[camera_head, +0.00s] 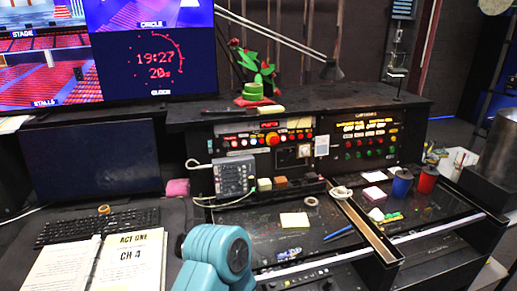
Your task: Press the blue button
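The cue panel has a left section (258,141) with a row of small white and red buttons and one larger red button (272,139). Its right section (366,139) has rows of white, red and green buttons or lamps. I cannot make out a blue button; the controls are too small to tell all their colours. A teal arm link, apparently mine, rises at the bottom, left of the middle, in front of the desk. No gripper fingertips show in the head view.
A grey keypad box (234,176) stands before the panel's left section. A blue cup (402,183) and a red cup (427,180) stand at the right. A blue pen (338,233) and sticky notes (294,220) lie on the desk. An open script (130,260) and keyboard (97,226) are at the left.

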